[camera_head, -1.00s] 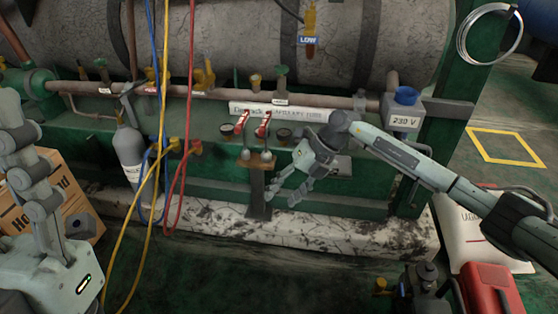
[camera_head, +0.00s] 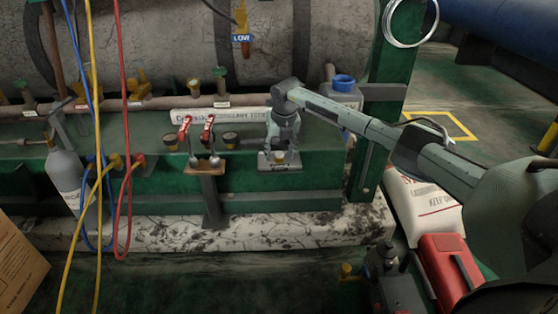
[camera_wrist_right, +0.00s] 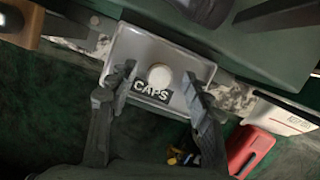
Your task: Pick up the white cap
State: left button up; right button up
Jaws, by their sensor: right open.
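The white cap (camera_wrist_right: 160,76) is round and sits in a small grey tray labelled CAPS (camera_wrist_right: 196,66) in the right wrist view. My right gripper (camera_wrist_right: 159,70) is open, with one finger on each side of the cap and a gap to it on both sides. I cannot tell how far the fingertips are above the tray floor. In the head view my right gripper (camera_head: 280,142) points down over the tray (camera_head: 281,167), and the cap is not clear there. My left gripper is not in view.
Yellow, blue and red hoses (camera_head: 122,190) hang at left. A red case (camera_head: 448,265) and a white sack (camera_head: 425,203) lie at lower right.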

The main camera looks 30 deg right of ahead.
jog(key=shift+f, duration=0.1)
grip_shut()
dwell(0.3)
